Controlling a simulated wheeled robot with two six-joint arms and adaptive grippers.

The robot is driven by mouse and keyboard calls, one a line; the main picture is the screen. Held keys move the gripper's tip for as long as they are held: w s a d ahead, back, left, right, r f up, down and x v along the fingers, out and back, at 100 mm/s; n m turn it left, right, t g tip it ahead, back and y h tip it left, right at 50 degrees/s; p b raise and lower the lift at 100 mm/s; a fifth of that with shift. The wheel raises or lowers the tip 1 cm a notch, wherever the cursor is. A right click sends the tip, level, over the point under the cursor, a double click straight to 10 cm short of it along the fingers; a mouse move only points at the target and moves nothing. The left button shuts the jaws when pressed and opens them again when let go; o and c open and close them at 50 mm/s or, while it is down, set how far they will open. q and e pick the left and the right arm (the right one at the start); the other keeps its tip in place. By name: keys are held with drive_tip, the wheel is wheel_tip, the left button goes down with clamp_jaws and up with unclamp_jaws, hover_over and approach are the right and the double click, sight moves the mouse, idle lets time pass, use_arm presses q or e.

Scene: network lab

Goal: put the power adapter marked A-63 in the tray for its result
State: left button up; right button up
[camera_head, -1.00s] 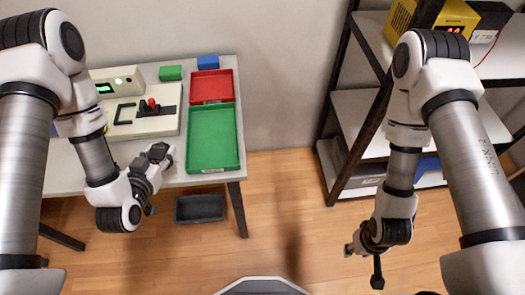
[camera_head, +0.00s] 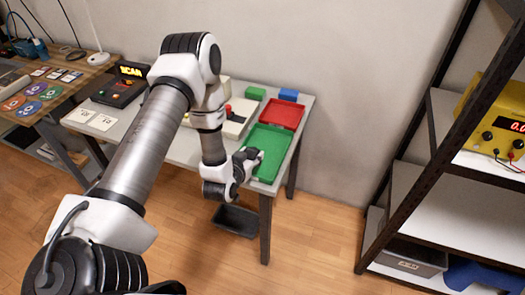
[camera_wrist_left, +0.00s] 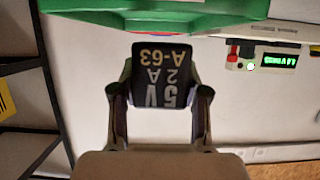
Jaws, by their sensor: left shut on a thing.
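The power adapter (camera_wrist_left: 160,75) is a black block with pale print "5V 2A A-63", upside down in the left wrist view. My left gripper (camera_head: 254,158) is shut on it, with a finger on each side. In the head view the gripper is at the near left part of the green tray (camera_head: 268,140); the adapter is not clear there. The green tray's wall crosses the top of the left wrist view. The red tray (camera_head: 283,113) lies just beyond the green one. The trays' insides look empty where visible. My right gripper is out of view.
A tester with a lit green display (camera_wrist_left: 278,60) shows in the left wrist view. A dark bin (camera_head: 235,220) sits under the table. A shelf rack (camera_head: 430,175) stands at right.

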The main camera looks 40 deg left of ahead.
use_arm(q)
drive_tip(key=w, duration=0.3)
drive_tip(key=w+a, duration=0.1)
drive_tip(key=w, duration=0.1)
drive_tip(key=shift+w+f+p, duration=0.15)
drive_tip(key=shift+f+p, duration=0.15)
drive_tip(key=shift+p, duration=0.05)
drive_tip(key=f, duration=0.2)
drive_tip(key=f+p, duration=0.1)
drive_tip(key=shift+w+d+f, duration=0.1)
drive_tip(key=shift+w+f, duration=0.1)
drive_tip(key=shift+w, duration=0.05)
drive_tip(key=shift+f, duration=0.15)
drive_tip(key=shift+f+b, duration=0.2)
drive_tip(key=shift+b, duration=0.15)
drive_tip(key=o, duration=1.3)
drive_tip(key=shift+r, duration=0.1)
drive_tip(key=shift+c, duration=0.2)
